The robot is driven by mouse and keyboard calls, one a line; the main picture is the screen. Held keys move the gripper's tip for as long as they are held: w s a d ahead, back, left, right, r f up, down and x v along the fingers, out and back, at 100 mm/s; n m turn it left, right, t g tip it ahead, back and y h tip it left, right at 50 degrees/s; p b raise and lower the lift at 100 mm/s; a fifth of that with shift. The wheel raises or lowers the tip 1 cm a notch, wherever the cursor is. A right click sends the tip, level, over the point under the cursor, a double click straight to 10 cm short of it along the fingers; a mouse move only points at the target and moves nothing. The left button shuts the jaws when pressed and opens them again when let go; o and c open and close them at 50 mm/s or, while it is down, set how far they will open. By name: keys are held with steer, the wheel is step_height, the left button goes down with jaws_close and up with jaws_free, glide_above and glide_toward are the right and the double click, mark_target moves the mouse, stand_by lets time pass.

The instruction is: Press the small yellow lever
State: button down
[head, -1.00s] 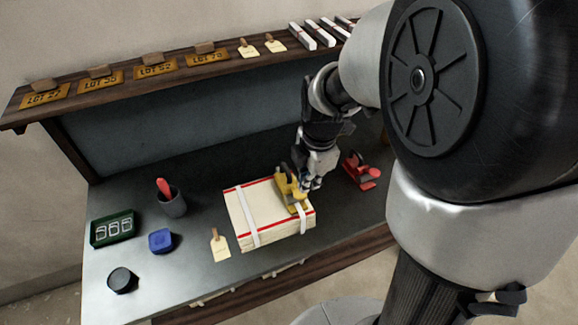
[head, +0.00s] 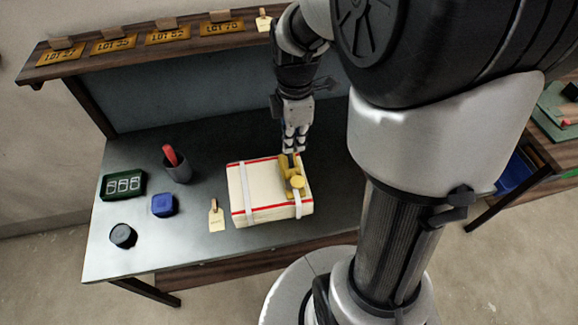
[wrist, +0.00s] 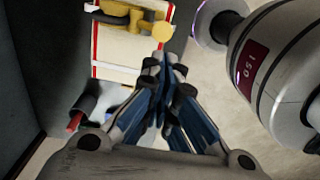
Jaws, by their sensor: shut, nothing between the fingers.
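A yellow clamp-like device (head: 291,170) sits on the right part of a cream stack (head: 262,180) with red edge lines and white straps. A small round yellow knob (head: 298,182) shows at its near end; I take it to be the lever end. The device also shows at the top of the wrist view (wrist: 122,20), with the round knob (wrist: 162,31) at its right. My gripper (head: 294,148) is shut and empty, pointing down just behind the device's far end. In the wrist view the closed fingertips (wrist: 165,72) lie below the knob. I cannot tell whether they touch the device.
On the bench's left are a grey cup (head: 178,169) with a red item, a green tray (head: 123,184), a blue block (head: 163,205) and a black round pot (head: 122,235). A tag (head: 216,216) lies beside the stack. A shelf (head: 240,26) with lot plates runs behind.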

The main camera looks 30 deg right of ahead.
mark_target(293, 181)
steer(key=shift+s+a, duration=0.1)
steer(key=shift+a, duration=0.05)
step_height(293, 181, down, 14)
steer(key=b, duration=0.4)
steer(key=shift+r, duration=0.1)
stand_by(0.3)
